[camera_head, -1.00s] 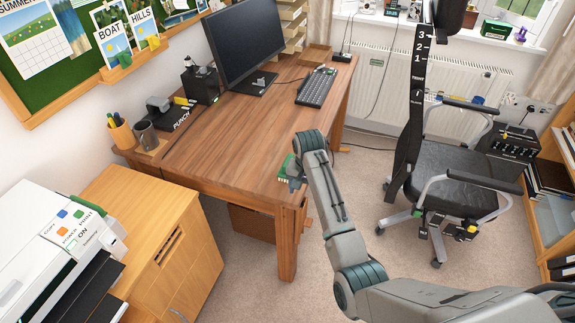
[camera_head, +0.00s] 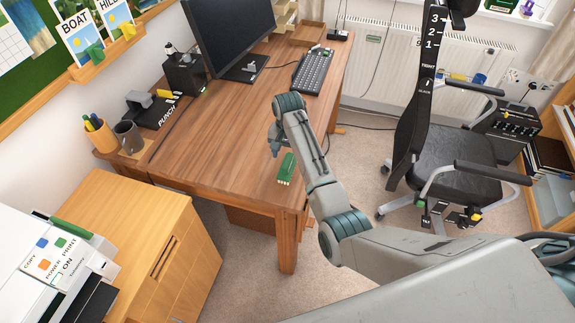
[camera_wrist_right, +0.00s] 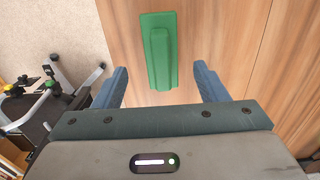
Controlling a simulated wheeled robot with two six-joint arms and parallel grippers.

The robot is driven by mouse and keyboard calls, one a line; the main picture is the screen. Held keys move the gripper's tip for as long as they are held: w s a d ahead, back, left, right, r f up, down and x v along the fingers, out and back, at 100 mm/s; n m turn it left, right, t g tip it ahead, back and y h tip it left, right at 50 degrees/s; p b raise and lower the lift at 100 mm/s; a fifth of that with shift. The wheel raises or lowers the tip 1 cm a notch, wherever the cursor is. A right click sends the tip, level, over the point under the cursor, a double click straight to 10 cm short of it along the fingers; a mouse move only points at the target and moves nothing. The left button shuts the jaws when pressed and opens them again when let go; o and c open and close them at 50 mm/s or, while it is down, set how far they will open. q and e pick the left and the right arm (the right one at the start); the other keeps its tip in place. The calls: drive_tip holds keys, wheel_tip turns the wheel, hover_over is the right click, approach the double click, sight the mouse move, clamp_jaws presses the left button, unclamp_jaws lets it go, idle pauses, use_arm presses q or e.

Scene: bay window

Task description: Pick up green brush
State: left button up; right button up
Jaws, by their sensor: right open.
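The green brush (camera_head: 287,168) lies on the wooden desk (camera_head: 215,135), near its right front edge. In the right wrist view the brush (camera_wrist_right: 158,50) shows as a flat green base with a raised block along it. My right gripper (camera_head: 275,149) is over the desk, just beyond and left of the brush in the head view. In the right wrist view its two blue fingers (camera_wrist_right: 160,82) are wide apart and empty, with the brush lined up between and ahead of them. The height of the fingers above the desk is hard to tell. My left gripper is not in view.
The keyboard (camera_head: 313,70) and monitor (camera_head: 230,35) stand farther back on the desk. A pen pot (camera_head: 98,135) and dark mug (camera_head: 129,137) are at the left. The office chair (camera_head: 450,150) is to the right. The desk middle is clear.

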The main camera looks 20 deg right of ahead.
sight(288, 161)
drive_tip(key=shift+f, duration=0.3)
wheel_tip(288, 161, down, 5)
drive_tip(key=shift+w+f+p, duration=0.1)
drive_tip(key=shift+p, duration=0.8)
drive_tip(key=shift+f, duration=0.15)
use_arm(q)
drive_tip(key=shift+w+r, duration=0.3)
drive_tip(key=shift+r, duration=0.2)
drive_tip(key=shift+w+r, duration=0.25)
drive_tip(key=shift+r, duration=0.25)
use_arm(e)
drive_tip(key=c, duration=1.1)
